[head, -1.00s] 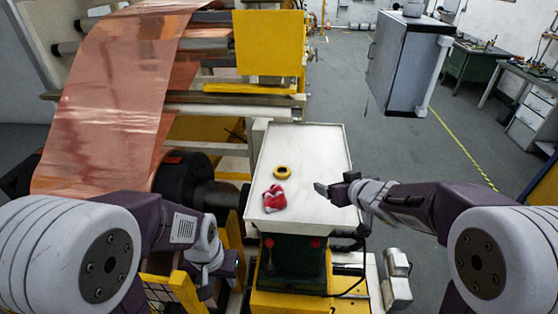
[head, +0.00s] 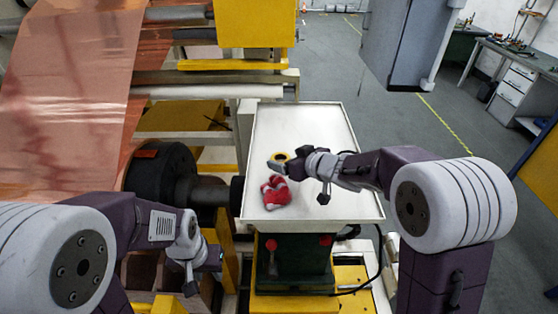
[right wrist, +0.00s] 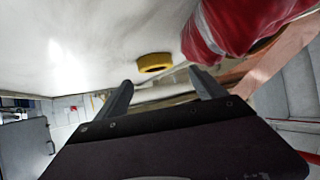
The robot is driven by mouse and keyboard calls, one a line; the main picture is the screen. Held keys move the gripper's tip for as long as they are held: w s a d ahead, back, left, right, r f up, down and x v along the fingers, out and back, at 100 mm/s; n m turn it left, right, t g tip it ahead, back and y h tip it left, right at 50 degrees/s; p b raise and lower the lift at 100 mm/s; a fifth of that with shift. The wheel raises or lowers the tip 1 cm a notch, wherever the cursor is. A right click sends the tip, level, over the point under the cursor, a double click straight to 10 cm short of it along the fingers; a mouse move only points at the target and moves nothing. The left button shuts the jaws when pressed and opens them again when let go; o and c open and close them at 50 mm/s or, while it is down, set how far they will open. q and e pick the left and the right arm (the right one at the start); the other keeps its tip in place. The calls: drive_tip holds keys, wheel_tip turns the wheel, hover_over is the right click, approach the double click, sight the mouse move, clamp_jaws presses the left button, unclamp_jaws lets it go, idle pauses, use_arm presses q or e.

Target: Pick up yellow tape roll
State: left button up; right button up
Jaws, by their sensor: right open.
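The yellow tape roll (head: 282,156) lies on the white tray-like table top (head: 300,120); in the head view my right gripper partly hides it. My right gripper (head: 275,165) is close to the roll, at its near side. In the right wrist view the roll (right wrist: 155,61) appears beyond the open fingers (right wrist: 160,87), roughly in line with the gap between them. Nothing is between the fingers. My left gripper (head: 190,284) hangs low at the left, away from the table top; its jaws are too small to read.
A crumpled red and white cloth or glove (head: 275,191) lies close to the roll, on the near side; it also shows in the right wrist view (right wrist: 235,28). The table top has a raised rim. Copper foil machinery (head: 70,80) stands at left. The far table half is clear.

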sight(278, 157)
drive_tip(key=shift+w+a+f, duration=0.25)
drive_tip(key=shift+w+f, duration=0.3)
drive_tip(key=shift+w, duration=0.05)
drive_tip(key=shift+w+a+f, duration=0.2)
drive_tip(key=shift+w+f, duration=0.3)
drive_tip(key=shift+w, duration=0.1)
drive_tip(key=shift+w+a+f, duration=0.1)
drive_tip(key=shift+w+f, duration=0.05)
drive_tip(key=shift+w, duration=0.05)
drive_tip(key=shift+w+a+f, duration=0.1)
drive_tip(key=shift+w+a, duration=0.05)
drive_tip(key=shift+w, duration=0.05)
drive_tip(key=c, duration=0.8)
use_arm(q)
drive_tip(key=shift+s+d+r, duration=0.15)
drive_tip(key=shift+s+d, duration=0.1)
drive_tip(key=shift+s, duration=0.1)
use_arm(e)
drive_tip(key=shift+s, duration=0.15)
drive_tip(key=c, duration=0.6)
drive_tip(key=shift+c, duration=0.2)
